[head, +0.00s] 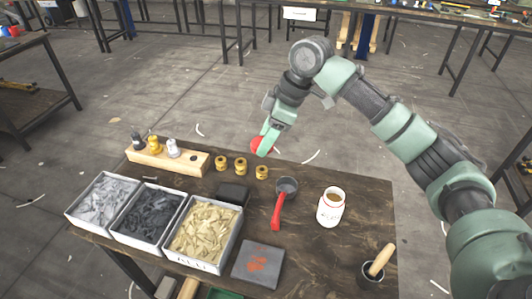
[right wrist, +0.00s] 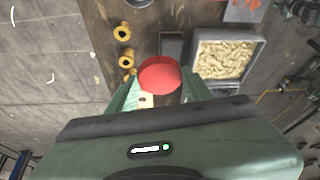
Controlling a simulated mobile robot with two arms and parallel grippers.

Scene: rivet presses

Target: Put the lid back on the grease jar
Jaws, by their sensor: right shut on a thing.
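The grease jar (head: 331,209) is white with a red rim and stands upright and open on the right part of the wooden table, with brown grease showing inside. My right gripper (head: 264,149) is shut on the red lid (head: 257,145), held above the far edge of the table, to the left of the jar and apart from it. The round lid (right wrist: 160,75) also shows between the fingers of the right gripper (right wrist: 160,92) in the right wrist view. The jar is not visible in the right wrist view. My left gripper is in neither view.
A red-handled dark cup (head: 286,185) lies between lid and jar. Brass pieces (head: 241,165) line the far edge beside a wooden peg block (head: 160,156). Three filled bins (head: 204,264) stand left. A dark pot (head: 372,275) holds a wooden-handled tool. Table right of the jar is clear.

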